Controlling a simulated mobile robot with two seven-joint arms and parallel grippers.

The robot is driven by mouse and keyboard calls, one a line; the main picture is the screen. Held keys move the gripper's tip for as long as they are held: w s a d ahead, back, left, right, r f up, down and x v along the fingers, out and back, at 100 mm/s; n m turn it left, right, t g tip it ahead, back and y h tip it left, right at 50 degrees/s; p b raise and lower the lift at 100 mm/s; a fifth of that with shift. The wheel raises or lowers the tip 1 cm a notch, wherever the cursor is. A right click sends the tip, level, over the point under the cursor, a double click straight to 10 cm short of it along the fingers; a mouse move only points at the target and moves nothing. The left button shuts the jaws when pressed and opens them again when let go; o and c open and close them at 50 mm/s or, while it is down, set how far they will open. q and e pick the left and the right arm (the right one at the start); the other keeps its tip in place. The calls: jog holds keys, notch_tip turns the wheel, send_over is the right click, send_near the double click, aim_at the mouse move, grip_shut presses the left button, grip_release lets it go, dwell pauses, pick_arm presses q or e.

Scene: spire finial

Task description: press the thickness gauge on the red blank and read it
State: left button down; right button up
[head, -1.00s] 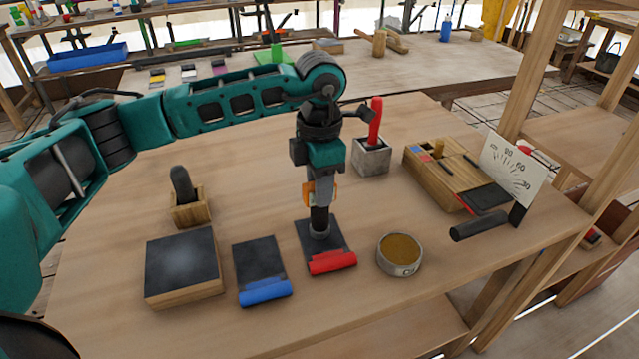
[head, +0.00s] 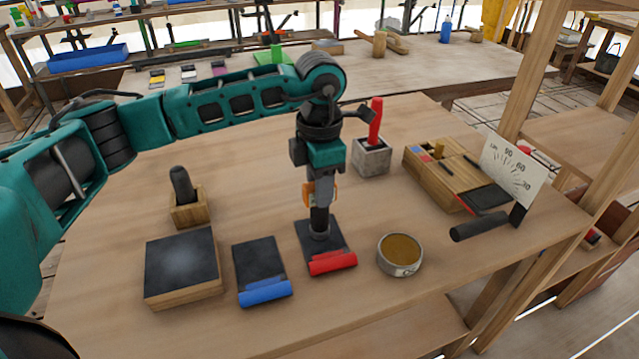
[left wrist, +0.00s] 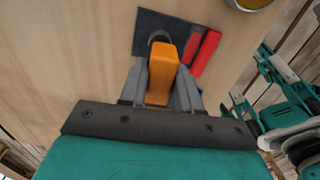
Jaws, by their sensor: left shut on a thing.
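The red blank is a dark flat plate (head: 340,239) with a red rolled edge (head: 333,263), lying on the bench. My left gripper (head: 320,205) is above it, shut on the thickness gauge, which has an orange body (left wrist: 162,70) and a dark grey foot (head: 320,228). The foot appears to rest on the dark plate, upright. In the left wrist view the red edge (left wrist: 206,53) lies beside the gauge, and the gauge hides part of the plate. I cannot make out a reading on the gauge. My right gripper is not in view.
A blue-edged plate (head: 260,270) and a black-topped block (head: 182,264) lie left. A round tin (head: 400,254) stands close on the right. A wooden box (head: 445,176), a dial card (head: 513,170) and a stone holder with a red handle (head: 372,157) stand beyond. Bare bench lies between.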

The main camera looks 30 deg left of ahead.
pick_arm(q)
jog(key=shift+s, duration=0.1)
jog(key=shift+r+p, duration=1.7)
jog(key=shift+r, duration=0.75)
jog(key=shift+f, duration=0.1)
jog(key=shift+f+b, duration=1.85)
jog(key=shift+f, duration=0.4)
jog(key=c, duration=0.7)
grip_release()
jog(key=shift+r, duration=0.1)
